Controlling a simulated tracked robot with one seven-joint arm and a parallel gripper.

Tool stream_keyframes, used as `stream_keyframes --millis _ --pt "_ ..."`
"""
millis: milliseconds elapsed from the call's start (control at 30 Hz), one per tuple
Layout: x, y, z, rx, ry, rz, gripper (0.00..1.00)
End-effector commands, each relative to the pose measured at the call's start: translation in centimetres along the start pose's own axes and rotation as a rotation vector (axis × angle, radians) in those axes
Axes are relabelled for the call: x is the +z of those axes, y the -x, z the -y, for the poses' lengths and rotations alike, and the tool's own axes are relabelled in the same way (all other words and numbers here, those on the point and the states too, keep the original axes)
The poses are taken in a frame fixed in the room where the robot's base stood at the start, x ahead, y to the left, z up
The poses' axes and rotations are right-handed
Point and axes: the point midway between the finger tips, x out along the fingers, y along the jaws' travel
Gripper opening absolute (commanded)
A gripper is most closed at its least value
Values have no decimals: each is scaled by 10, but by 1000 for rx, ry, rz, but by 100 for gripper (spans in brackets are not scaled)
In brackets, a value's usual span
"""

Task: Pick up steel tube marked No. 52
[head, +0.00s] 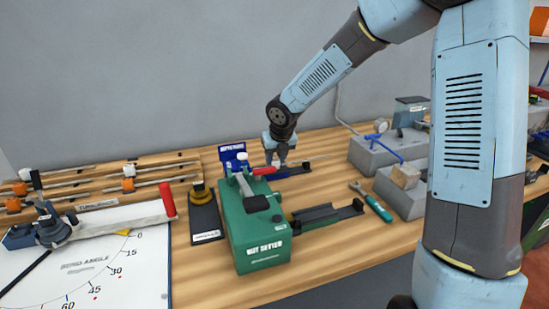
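Several thin tubes (158,181) lie on the wooden rack at the left, some with orange and white pieces around them. No number is readable on any of them, so I cannot tell which is the steel tube marked No. 52. My gripper (279,162) points down behind the green machine, near the dark blue holder, well to the right of the rack. Its fingers are small and partly hidden behind the machine's red-tipped lever, so I cannot tell if they are open or hold anything.
The green machine (262,247) stands mid-bench, with a black channel support (325,215) at its right. Grey blocks (378,150) and a green-handled wrench (378,208) are at right.

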Motion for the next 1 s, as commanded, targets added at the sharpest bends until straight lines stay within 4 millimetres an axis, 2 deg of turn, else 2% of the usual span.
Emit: stream_keyframes --millis 33,233,500,633,1000 --pt "0 0 0 0 0 0 41" --pt "0 0 -1 0 1 0 61" --pt "0 1 -1 0 1 0 61" --pt "1 7 0 0 0 2 61" --pt "1 54 1 -2 -2 2 61"
